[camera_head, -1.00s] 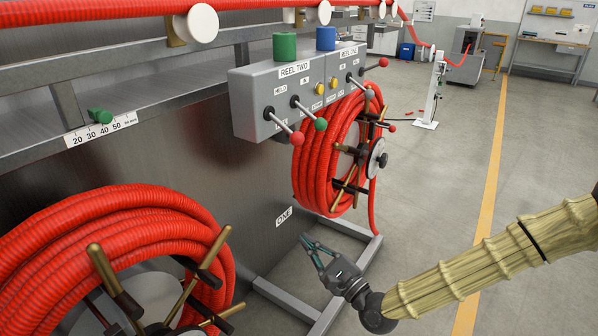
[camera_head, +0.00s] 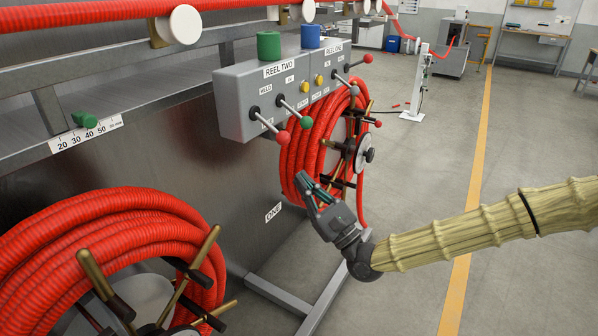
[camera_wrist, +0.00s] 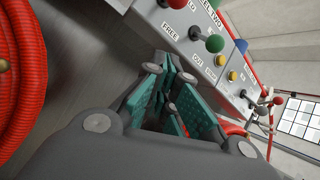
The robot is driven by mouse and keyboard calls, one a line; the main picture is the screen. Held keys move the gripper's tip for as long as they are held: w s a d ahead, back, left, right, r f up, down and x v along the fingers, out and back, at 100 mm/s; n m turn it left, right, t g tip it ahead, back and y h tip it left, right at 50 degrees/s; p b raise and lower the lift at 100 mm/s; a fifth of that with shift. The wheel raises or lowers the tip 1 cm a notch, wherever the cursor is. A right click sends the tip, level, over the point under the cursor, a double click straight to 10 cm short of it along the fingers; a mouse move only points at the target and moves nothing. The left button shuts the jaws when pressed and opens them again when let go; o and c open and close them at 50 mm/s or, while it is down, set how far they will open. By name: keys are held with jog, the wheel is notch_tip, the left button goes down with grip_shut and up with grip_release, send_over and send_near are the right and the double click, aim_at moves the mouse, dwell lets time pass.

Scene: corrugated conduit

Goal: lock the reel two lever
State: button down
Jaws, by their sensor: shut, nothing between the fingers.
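The reel two control box (camera_head: 232,100) is grey and has two levers on its front. Its left lever has a red ball knob (camera_head: 282,138), standing out toward the lower right from between a HOLD label above and a label below. The other lever has a green ball knob (camera_head: 306,122). My gripper (camera_head: 305,188) is shut and empty, below and slightly right of the red knob, apart from it. In the wrist view my teal-padded fingers (camera_wrist: 170,82) show below the FREE label (camera_wrist: 169,33), with the red knob (camera_wrist: 177,3) cut by the top edge and the green knob (camera_wrist: 214,43) to the right.
The red conduit coil of reel one (camera_head: 308,150) hangs just behind my gripper. A larger red coil (camera_head: 110,215) with brass spokes fills the lower left. Reel one levers with red (camera_head: 368,59) and grey knobs stand farther right. Open floor lies to the right.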

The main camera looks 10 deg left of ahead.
aim_at(270, 128)
jog(key=w+a+r+p, duration=0.1)
jog(key=a+r+p, duration=0.3)
jog(key=r+p, duration=0.2)
jog(key=shift+a+r, duration=0.4)
jog(key=shift+r, duration=0.25)
jog(key=shift+w, duration=0.1)
jog(key=shift+d+r, duration=0.1)
jog(key=shift+r, duration=0.05)
jog(key=shift+d+r+g, duration=0.15)
jog(key=shift+d+g, duration=0.05)
jog(key=shift+g, duration=0.2)
jog(key=shift+h+p, duration=0.3)
